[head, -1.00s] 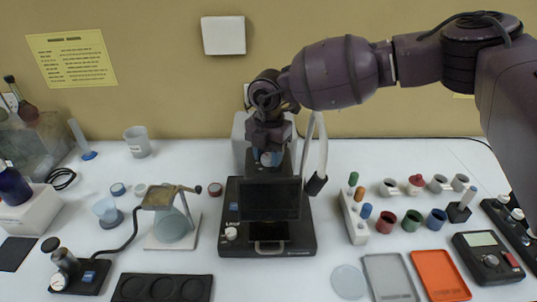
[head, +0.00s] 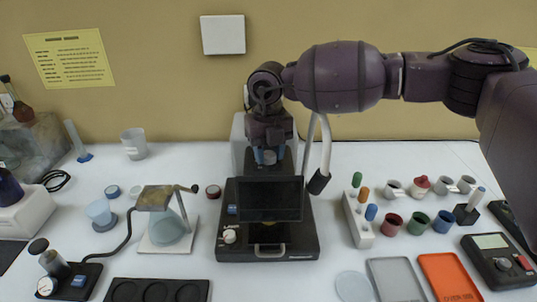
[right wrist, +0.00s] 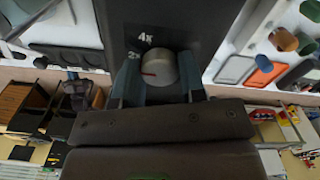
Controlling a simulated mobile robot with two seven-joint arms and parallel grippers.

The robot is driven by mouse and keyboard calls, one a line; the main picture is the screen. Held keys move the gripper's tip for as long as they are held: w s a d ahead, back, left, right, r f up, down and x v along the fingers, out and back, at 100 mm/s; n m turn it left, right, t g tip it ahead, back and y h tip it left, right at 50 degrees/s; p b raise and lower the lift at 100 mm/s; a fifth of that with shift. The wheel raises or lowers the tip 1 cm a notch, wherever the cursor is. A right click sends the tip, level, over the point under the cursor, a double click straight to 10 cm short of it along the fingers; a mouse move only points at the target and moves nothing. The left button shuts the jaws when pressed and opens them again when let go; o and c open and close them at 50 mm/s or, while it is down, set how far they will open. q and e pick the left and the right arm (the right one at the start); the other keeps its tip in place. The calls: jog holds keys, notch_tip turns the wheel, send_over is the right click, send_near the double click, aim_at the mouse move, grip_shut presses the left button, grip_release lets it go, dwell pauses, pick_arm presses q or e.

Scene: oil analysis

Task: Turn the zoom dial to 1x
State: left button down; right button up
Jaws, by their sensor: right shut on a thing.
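The microscope (head: 290,238) is black and stands mid-table, with a dark screen (head: 270,200) on its front. The zoom dial (right wrist: 158,68) is a silver knob with a red line; it also shows small above the screen in the head view (head: 269,157). My right gripper (right wrist: 158,75) is shut on the dial, one blue-grey finger on each side; it also shows in the head view (head: 269,154). In the right wrist view the red line points left, just below the white 2x mark (right wrist: 134,54). The 4x mark is above; no 1x mark shows. My left gripper is out of view.
A white curved tube (head: 318,160) rises beside the microscope's right. A flask on a stand (head: 167,228) is at its left. A white rack with coloured vials (head: 359,226) and several cups stand right. Bare table separates them from the microscope.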

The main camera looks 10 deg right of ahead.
jog(key=n+b, duration=0.1)
jog(key=n, duration=0.4)
jog(key=shift+f, duration=0.1)
jog(key=n+b, duration=0.1)
jog(key=n, duration=0.2)
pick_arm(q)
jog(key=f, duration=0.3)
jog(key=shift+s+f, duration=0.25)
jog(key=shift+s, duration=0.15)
pick_arm(e)
jog(key=shift+n, duration=0.7)
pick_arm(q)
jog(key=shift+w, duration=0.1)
pick_arm(e)
jog(key=o, duration=0.9)
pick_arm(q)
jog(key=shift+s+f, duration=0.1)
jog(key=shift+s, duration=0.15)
pick_arm(e)
jog(key=shift+r, duration=0.2)
